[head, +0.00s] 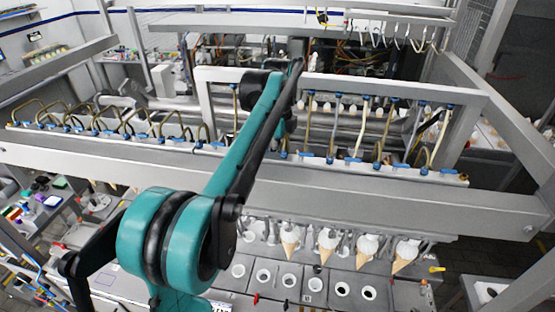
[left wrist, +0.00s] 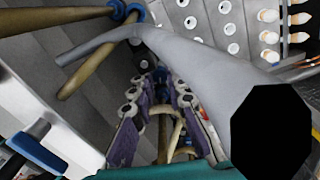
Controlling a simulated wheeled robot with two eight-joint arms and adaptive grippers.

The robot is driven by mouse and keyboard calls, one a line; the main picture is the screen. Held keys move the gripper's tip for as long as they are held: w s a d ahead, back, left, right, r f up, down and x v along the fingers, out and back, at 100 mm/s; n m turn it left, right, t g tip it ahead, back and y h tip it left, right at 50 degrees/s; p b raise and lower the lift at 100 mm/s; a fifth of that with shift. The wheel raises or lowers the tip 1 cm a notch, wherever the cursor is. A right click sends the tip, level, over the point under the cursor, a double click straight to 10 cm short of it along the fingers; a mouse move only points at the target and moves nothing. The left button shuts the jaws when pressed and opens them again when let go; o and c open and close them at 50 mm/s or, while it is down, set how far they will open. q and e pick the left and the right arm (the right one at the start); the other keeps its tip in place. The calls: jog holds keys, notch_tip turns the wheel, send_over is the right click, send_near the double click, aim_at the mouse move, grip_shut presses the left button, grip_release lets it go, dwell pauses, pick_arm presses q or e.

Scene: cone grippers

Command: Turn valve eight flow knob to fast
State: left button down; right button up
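A row of valves with small blue knobs runs along the rail in the head view, including one blue knob (head: 377,165) right of my arm. I cannot tell which is valve eight or how its flow knob is set. My left arm (head: 235,165) reaches up across the rail; its gripper is not clearly visible there. In the left wrist view my left gripper (left wrist: 160,95) has its purple-padded fingers apart, with tan hoses showing between or behind them. I cannot make out contact with any knob. Blue fittings (left wrist: 38,152) show at left in that view. My right gripper is not in view.
A long metal beam (head: 400,185) crosses in front of the valves. Below it hang several cones (head: 327,240) above a grey panel with round holes (head: 288,280). Bent tan hoses (head: 120,115) and a thick grey tube (left wrist: 190,65) crowd the space near the gripper.

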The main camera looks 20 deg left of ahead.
pick_arm(q)
jog(key=shift+n, duration=2.3)
jog(key=c, duration=1.5)
grip_release()
jog(key=shift+r, duration=0.1)
notch_tip(320, 180, up, 12)
jog(key=shift+w+f, duration=0.1)
